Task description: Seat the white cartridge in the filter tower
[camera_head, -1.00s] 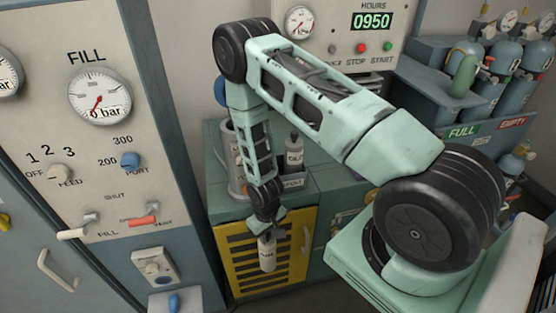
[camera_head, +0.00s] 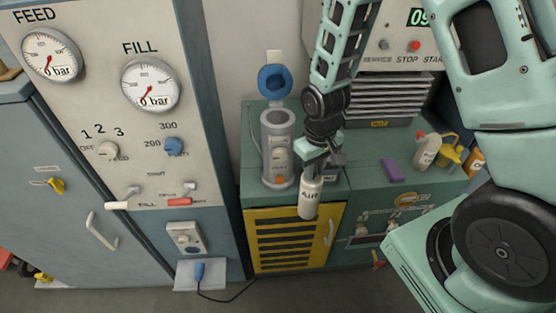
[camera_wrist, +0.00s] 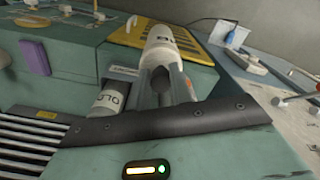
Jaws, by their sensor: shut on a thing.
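The white cartridge (camera_head: 311,198), marked AIR, hangs roughly upright in my gripper (camera_head: 313,170), in front of the bench edge. My gripper is shut on its upper end. In the wrist view the cartridge (camera_wrist: 160,48) extends away beyond the fingers (camera_wrist: 168,86). The filter tower (camera_head: 278,145) is a grey upright cylinder on the bench, left of and behind my gripper. Its blue cap (camera_head: 273,80) stands swung up above the open top. A used cartridge marked OLD (camera_wrist: 108,98) is on the bench by my gripper, mostly hidden behind it in the head view.
The yellow louvred cabinet door (camera_head: 290,240) is below the cartridge. The gauge panel (camera_head: 110,150) stands left of the bench. A purple block (camera_head: 392,170), a white bottle (camera_head: 426,152) and a yellow can (camera_head: 449,157) sit on the right. Bench between block and gripper looks clear.

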